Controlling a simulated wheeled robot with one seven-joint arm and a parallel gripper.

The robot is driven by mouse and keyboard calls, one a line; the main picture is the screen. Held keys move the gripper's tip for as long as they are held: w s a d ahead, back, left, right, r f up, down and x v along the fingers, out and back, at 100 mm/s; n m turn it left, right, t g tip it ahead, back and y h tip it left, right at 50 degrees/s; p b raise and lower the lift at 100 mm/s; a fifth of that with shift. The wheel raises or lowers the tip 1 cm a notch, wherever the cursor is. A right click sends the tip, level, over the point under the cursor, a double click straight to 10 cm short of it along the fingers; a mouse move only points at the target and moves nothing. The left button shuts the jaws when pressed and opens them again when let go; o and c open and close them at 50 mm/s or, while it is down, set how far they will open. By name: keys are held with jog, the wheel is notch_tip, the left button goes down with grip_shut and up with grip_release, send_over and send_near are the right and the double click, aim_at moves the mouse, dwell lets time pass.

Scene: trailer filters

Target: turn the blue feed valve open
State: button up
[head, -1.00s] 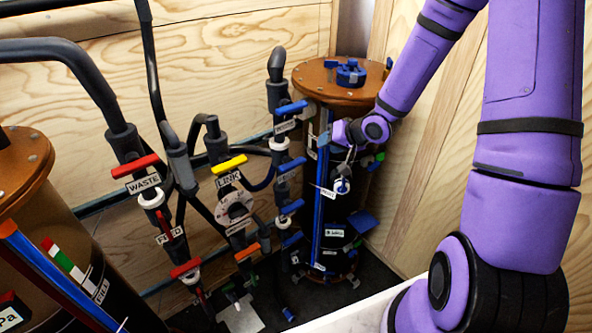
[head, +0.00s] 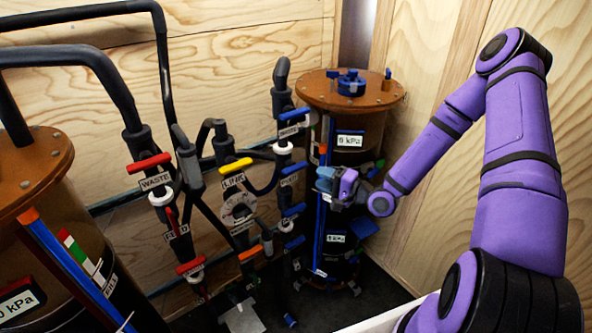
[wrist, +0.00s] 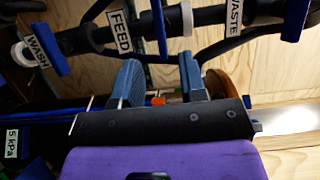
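The blue feed valve is on the right-hand pipe column in the head view. Its blue handle (head: 293,168) sits between the blue waste handle (head: 291,115) above and another blue handle (head: 294,210) below. In the wrist view the feed handle (wrist: 159,28) is seen nearly edge-on, beside the FEED label (wrist: 120,32). My gripper (head: 322,178) is to the right of the valve, in front of the right tank. In the wrist view my gripper (wrist: 158,62) has its two blue-grey fingers spread, with nothing held. The feed handle's lower end appears between the fingertips, without visible contact.
The right tank (head: 350,98) stands behind my gripper. The waste handle (wrist: 297,18) and wash handle (wrist: 55,62) flank the feed valve. A second column with red handles (head: 149,162) and the left tank (head: 38,170) stand at left. Wooden walls enclose the corner.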

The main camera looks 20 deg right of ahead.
aim_at(299, 170)
jog(key=x, duration=0.9)
jog(key=shift+w+a, duration=0.15)
jog(key=shift+a, duration=0.05)
jog(key=shift+c, duration=0.4)
grip_shut()
